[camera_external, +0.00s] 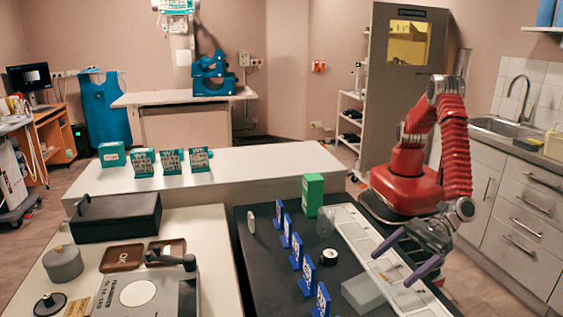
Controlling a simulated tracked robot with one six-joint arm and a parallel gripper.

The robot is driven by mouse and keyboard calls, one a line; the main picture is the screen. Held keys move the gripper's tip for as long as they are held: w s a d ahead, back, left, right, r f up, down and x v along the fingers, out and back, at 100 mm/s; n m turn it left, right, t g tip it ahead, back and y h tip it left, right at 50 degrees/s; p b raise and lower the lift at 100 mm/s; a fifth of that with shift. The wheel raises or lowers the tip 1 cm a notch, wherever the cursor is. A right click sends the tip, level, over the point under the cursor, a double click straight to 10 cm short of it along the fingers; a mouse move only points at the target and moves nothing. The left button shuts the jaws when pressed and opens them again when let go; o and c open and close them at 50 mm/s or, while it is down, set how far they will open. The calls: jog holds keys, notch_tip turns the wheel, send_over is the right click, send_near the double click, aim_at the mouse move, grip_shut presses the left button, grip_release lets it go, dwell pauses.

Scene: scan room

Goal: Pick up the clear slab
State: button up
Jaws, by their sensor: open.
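My gripper (394,267) reaches in from the right, above the white tray (350,230). Its two purple-grey fingers are spread apart, with nothing between them. The exact height of my gripper over the worktop is hard to tell.
Several blue stands (309,275) run in a line just left of the slab. A round black-and-white gauge (325,257), a clear cylinder (325,222) and a green box (312,194) stand behind it. Bare black worktop (265,275) lies left of the stands.

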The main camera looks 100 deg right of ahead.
aim_at(375, 281)
jog(key=shift+x, duration=2.2)
jog(key=shift+x, duration=2.6)
jog(key=shift+f, duration=0.15)
jog(key=shift+c, duration=0.7)
jog(key=c, duration=1.3)
jog(key=shift+a, duration=0.1)
jog(key=shift+c, duration=0.5)
notch_tip(375, 281, up, 10)
jog(key=shift+r, duration=0.1)
